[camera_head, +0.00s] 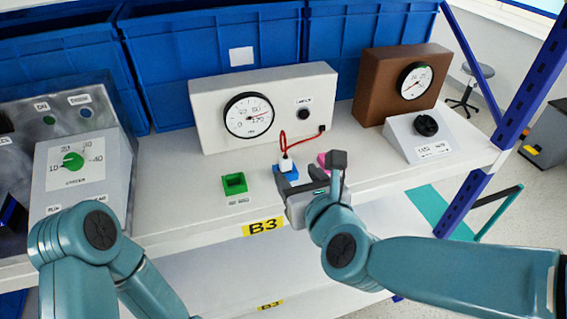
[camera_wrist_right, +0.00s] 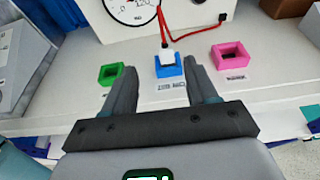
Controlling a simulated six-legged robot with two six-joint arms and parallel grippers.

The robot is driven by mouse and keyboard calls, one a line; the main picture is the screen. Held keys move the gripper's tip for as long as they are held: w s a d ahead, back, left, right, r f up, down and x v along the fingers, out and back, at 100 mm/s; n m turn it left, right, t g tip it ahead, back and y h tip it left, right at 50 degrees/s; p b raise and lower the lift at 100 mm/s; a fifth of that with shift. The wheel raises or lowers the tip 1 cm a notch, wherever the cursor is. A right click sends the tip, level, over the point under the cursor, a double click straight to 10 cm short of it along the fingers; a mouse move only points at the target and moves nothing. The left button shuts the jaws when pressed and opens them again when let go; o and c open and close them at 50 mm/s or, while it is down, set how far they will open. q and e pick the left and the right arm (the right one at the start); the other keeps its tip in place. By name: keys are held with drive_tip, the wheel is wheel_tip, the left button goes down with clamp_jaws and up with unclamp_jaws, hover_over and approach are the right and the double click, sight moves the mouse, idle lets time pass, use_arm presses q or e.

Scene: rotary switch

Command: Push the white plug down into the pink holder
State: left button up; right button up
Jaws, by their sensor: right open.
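The white plug (camera_head: 286,164) sits upright in the blue holder (camera_head: 291,174), with a red cable rising from it. It also shows in the right wrist view (camera_wrist_right: 168,57), above the blue holder (camera_wrist_right: 169,71). The pink holder (camera_wrist_right: 232,57) is empty, right of the blue one. In the head view the pink holder (camera_head: 322,158) is partly hidden by my right gripper (camera_head: 313,178). My right gripper is open and empty. In the wrist view its fingers (camera_wrist_right: 160,77) point toward the blue holder and appear apart from the plug. My left gripper is out of view.
An empty green holder (camera_head: 234,183) stands left of the blue one. A white gauge box (camera_head: 212,115) behind takes the red cable's other end. A brown gauge box (camera_head: 374,92) and white knob box (camera_head: 408,145) stand right. A grey dial box (camera_head: 75,200) stands left.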

sight(286, 158)
drive_tip(key=x, duration=0.4)
drive_tip(key=p+x, duration=0.1)
drive_tip(key=x, duration=0.1)
drive_tip(key=shift+w+d, duration=0.1)
drive_tip(key=shift+d, duration=0.2)
drive_tip(key=shift+w+a+f, duration=0.15)
drive_tip(key=shift+w+a, duration=0.15)
drive_tip(key=shift+w, duration=0.05)
drive_tip(key=shift+w+a+f+p, duration=0.1)
drive_tip(key=shift+w+p, duration=0.2)
drive_tip(key=shift+w, duration=0.05)
drive_tip(key=x, duration=0.1)
drive_tip(key=p+x, duration=0.1)
drive_tip(key=x, duration=0.2)
drive_tip(key=shift+d+f+p, duration=0.1)
drive_tip(key=shift+d+p, duration=0.15)
drive_tip(key=shift+p, duration=0.15)
drive_tip(key=shift+w+a+f, duration=0.15)
drive_tip(key=shift+w+a, duration=0.05)
drive_tip(key=shift+w, duration=0.1)
drive_tip(key=shift+d, duration=0.1)
drive_tip(key=shift+c, duration=0.3)
drive_tip(key=c, duration=0.5)
clamp_jaws()
